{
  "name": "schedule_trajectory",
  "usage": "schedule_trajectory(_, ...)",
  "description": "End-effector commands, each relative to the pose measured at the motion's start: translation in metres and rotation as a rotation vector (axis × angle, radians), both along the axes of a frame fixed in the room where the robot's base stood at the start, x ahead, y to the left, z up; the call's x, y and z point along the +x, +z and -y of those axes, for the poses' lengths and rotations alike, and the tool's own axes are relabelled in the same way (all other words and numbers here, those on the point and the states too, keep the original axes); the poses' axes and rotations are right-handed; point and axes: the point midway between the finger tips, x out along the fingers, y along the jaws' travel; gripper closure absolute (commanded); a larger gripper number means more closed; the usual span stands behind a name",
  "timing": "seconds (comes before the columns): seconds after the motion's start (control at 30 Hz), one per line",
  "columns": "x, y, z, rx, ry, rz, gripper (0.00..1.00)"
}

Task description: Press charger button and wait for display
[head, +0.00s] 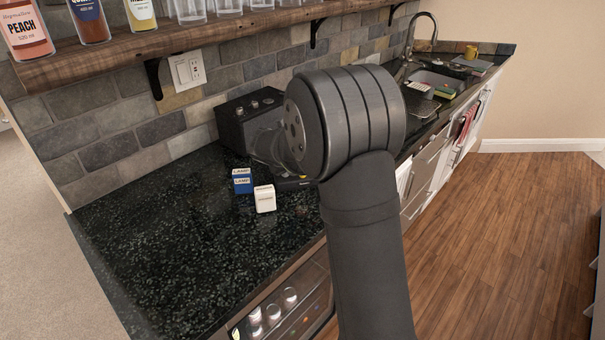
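A black box (238,128) with several knobs on its top stands on the dark counter against the tiled wall. A low dark device with a yellow mark (290,184) lies in front of it, mostly hidden behind my arm. I cannot tell which of these is the charger, and no button or lit display can be made out. A blue-and-white box marked LAMP (242,181) and a small white block (265,199) stand to their left. My arm crosses the middle of the view, and my gripper is not visible.
The speckled black counter (150,255) is clear at the front left. A wooden shelf (180,37) with bottles and glasses overhangs the back. A white wall outlet (188,70) is below it. A sink and faucet (412,45) are at the far right.

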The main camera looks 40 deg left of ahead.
Motion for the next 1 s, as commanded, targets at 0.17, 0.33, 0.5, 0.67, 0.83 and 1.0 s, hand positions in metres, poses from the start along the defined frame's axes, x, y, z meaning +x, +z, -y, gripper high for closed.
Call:
schedule_trajectory(0.17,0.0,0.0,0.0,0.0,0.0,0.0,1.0)
schedule_trajectory(0.33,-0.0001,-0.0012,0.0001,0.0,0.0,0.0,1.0)
schedule_trajectory(0.5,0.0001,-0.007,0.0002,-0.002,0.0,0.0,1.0)
schedule_trajectory(0.67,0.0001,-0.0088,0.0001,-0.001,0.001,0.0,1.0)
schedule_trajectory(0.83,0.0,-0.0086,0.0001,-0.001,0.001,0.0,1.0)
schedule_trajectory(1.0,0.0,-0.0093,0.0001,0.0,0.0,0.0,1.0)
